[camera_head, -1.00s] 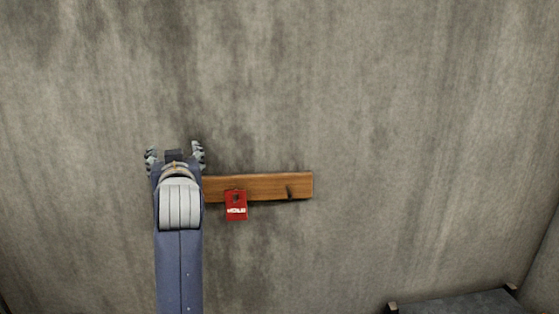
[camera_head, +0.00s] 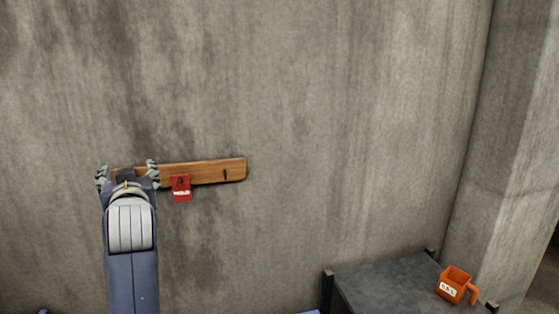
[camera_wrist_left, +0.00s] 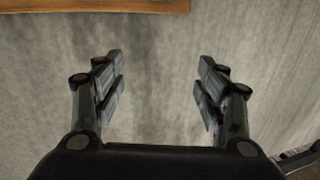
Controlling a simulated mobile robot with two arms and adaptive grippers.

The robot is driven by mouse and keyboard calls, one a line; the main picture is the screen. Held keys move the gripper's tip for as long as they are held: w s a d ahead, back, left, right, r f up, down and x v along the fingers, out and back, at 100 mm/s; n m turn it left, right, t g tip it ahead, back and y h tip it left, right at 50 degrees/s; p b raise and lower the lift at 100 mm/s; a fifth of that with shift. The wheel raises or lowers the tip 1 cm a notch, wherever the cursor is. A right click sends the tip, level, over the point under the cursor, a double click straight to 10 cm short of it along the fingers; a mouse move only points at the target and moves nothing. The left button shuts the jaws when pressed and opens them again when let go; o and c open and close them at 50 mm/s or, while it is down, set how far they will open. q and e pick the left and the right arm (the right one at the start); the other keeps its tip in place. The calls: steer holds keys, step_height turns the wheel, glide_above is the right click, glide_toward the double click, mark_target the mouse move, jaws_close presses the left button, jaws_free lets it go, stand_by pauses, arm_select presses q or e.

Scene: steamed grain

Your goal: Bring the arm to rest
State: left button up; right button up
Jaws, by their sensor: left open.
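My left arm (camera_head: 130,250) reaches up in front of the concrete wall in the head view. My left gripper (camera_head: 127,172) is at its top, over the left end of a wooden rail. In the left wrist view the left gripper (camera_wrist_left: 160,92) is open, with nothing between its fingers and the bare wall behind. My right gripper is not in view.
The wooden rail (camera_head: 205,171) is on the wall, and its edge shows at the top of the left wrist view (camera_wrist_left: 95,6). A red tag (camera_head: 181,188) hangs from it. A dark table (camera_head: 385,285) at the lower right bears an orange labelled cup (camera_head: 454,284). The wall's middle is clear.

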arm_select(q)
steer(key=s+d+f+m+g+h, duration=0.15)
steer(key=s+f, duration=0.25)
steer(key=f, duration=0.6)
steer(key=s+d+f+m+g+h, duration=0.15)
steer(key=s+f, duration=0.25)
steer(key=f, duration=0.6)
steer(key=s+d+f+m+g+h, duration=0.1)
steer(key=s+f+g+h, duration=0.15)
steer(key=f, duration=0.75)
steer(key=s+d+f+m+g+h, duration=0.3)
steer(key=s+f, duration=0.5)
steer(key=s, duration=0.6)
steer(key=s+d+f+m+g, duration=0.1)
steer(key=s+d+f+g, duration=0.45)
steer(key=s, duration=0.85)
step_height(320, 180, down, 34)
steer(key=s+a+b, duration=0.1)
steer(key=b, duration=0.5)
steer(key=s+a+f+b, duration=0.3)
steer(key=s+f+b, duration=0.1)
steer(key=s+f, duration=1.3)
step_height(320, 180, down, 4)
steer(key=shift+a+b, duration=0.15)
steer(key=shift+b, duration=0.2)
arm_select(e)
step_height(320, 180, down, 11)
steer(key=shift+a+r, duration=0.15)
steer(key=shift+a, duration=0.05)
